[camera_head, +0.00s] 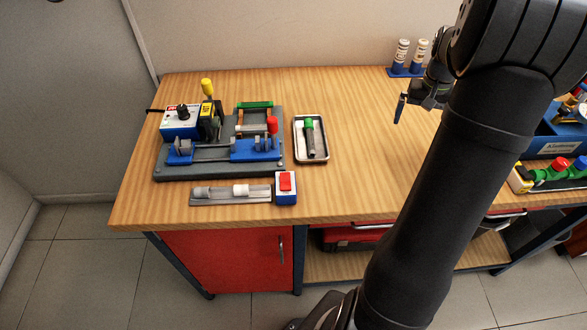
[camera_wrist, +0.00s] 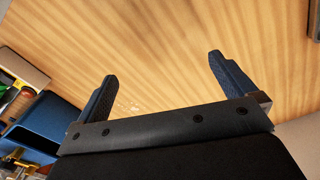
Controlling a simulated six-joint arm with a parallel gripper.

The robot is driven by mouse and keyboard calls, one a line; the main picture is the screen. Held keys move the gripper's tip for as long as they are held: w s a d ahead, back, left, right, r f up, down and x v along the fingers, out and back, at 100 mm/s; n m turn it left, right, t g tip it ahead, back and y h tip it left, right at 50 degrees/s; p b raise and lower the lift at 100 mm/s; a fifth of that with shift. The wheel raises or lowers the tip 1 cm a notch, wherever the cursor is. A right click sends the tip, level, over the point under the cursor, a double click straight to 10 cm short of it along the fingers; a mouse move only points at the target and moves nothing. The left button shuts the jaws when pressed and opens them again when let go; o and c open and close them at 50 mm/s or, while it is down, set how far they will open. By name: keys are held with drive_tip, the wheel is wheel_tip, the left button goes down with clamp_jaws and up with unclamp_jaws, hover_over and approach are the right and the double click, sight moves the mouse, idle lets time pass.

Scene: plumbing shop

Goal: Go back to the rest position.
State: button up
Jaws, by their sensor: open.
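My gripper (camera_wrist: 160,90) is open and empty, with its two blue-black fingers spread apart over bare wooden table in the wrist view. In the head view my gripper (camera_head: 401,106) hangs above the right half of the workbench (camera_head: 350,190), and only part of it shows beside my dark arm. Nothing is between the fingers. The arm hides part of the bench's middle right.
A grey fixture (camera_head: 165,170) with blue clamps stands at the bench's left. Beside it are a tray (camera_head: 325,147) with a green-capped marker and a red switch (camera_head: 286,182). Two bottles (camera_head: 401,54) stand at the back. A blue bin (camera_head: 540,146) is at right; it also shows in the wrist view (camera_wrist: 45,122).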

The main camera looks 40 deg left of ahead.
drive_tip(key=s+a+r+n, duration=0.1)
drive_tip(key=s+a+r, duration=0.3)
drive_tip(key=s+a, duration=0.4)
drive_tip(key=s+a+r+n, duration=0.1)
drive_tip(key=s+a+r, duration=0.4)
drive_tip(key=s, duration=0.5)
drive_tip(key=s+a+r+n+y, duration=0.1)
drive_tip(key=s+a+r+n, duration=0.15)
drive_tip(key=s, duration=1.45)
wheel_tip(320, 180, down, 9)
drive_tip(key=shift+w+a+m+t, duration=0.2)
drive_tip(key=shift+w+m+t, duration=0.05)
drive_tip(key=shift+m+t, duration=0.15)
